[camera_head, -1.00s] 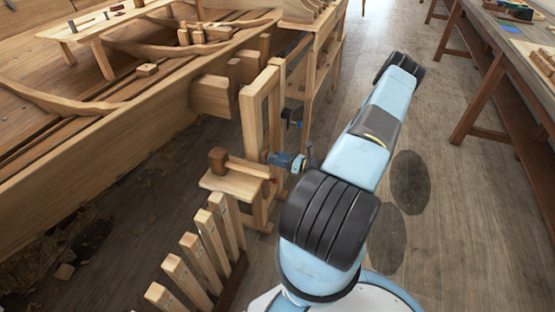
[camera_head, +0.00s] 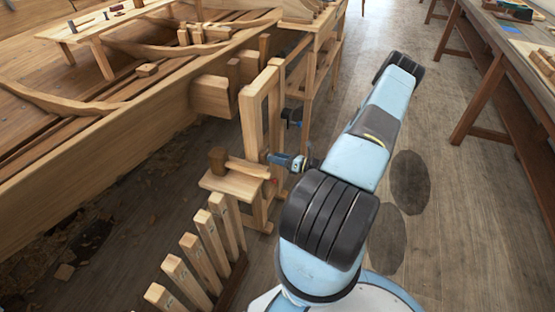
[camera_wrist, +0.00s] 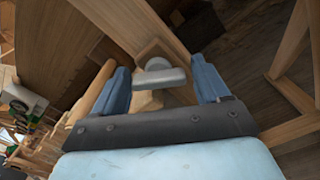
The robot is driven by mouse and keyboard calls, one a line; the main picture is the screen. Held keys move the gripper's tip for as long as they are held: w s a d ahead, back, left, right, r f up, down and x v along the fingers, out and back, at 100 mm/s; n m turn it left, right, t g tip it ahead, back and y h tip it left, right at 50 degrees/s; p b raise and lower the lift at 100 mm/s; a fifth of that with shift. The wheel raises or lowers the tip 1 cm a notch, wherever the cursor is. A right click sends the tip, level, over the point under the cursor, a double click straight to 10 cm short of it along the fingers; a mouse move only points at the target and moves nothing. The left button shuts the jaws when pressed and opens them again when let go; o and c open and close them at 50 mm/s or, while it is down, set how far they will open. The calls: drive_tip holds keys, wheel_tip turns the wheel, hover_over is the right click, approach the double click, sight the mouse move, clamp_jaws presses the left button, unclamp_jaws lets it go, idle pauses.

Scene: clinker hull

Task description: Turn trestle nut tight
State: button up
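The trestle (camera_head: 262,120) is a pale wooden upright frame beside the hull in the head view. My gripper (camera_head: 272,157) reaches its post from the right, with blue fingers pointing left at the wood. In the wrist view, the trestle nut (camera_wrist: 160,76) is a grey metal piece with a rounded hub and a crossbar, in front of a wooden block. My gripper (camera_wrist: 161,72) is open, with one finger on each side of the nut. The crossbar spans most of the gap; I cannot tell whether the fingers touch it. The nut is hidden in the head view.
A wooden ledge (camera_head: 236,184) with an upright peg sits left of my gripper. A row of slanted wooden slats (camera_head: 203,262) stands below it. The hull (camera_head: 110,140) fills the left. Benches (camera_head: 480,70) line the right, with clear floor between.

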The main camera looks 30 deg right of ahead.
drive_tip(key=shift+o, duration=1.2)
drive_tip(key=shift+a, duration=0.1)
drive_tip(key=shift+s, duration=0.1)
drive_tip(key=v, duration=1.3)
drive_tip(key=shift+s+d, duration=0.25)
drive_tip(key=shift+d, duration=0.05)
